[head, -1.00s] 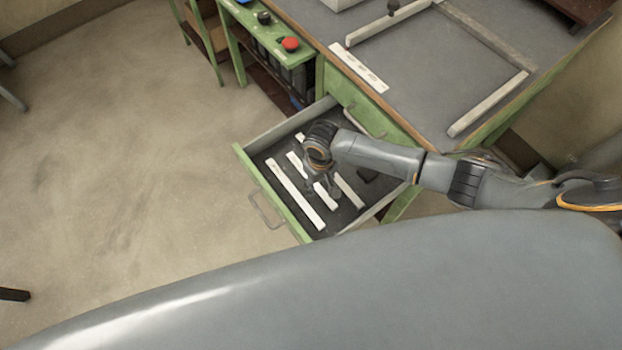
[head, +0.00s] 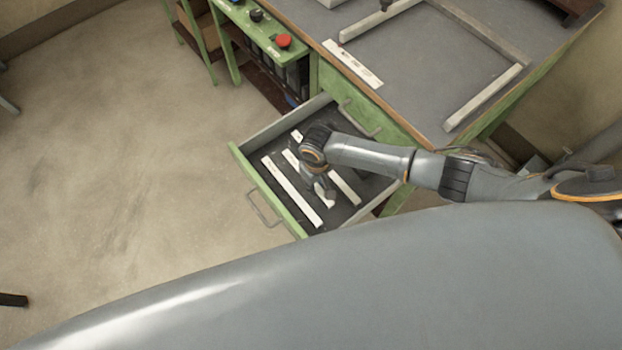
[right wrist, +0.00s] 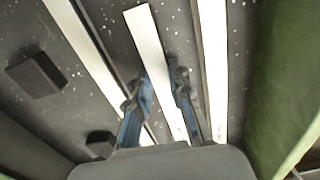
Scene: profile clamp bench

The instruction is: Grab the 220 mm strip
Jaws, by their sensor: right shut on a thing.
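Three pale strips lie roughly parallel in the open drawer: a left strip (head: 291,191), a middle strip (head: 290,158) and a right strip (head: 346,187). My right gripper (head: 325,190) reaches down into the drawer and is shut on the middle strip, covering part of it. In the right wrist view the middle strip (right wrist: 150,45) runs between the two fingers (right wrist: 160,105). There the left strip (right wrist: 85,42) and right strip (right wrist: 214,60) lie outside the fingers. No length marking is readable on the strips. My left gripper is not in view.
The green-fronted drawer (head: 270,192) hangs open below the grey bench top (head: 425,75). Dark blocks (right wrist: 36,75) lie in it beside the strips. A frame of pale bars (head: 485,97) and a white label strip (head: 352,64) are on the bench. Open floor lies left.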

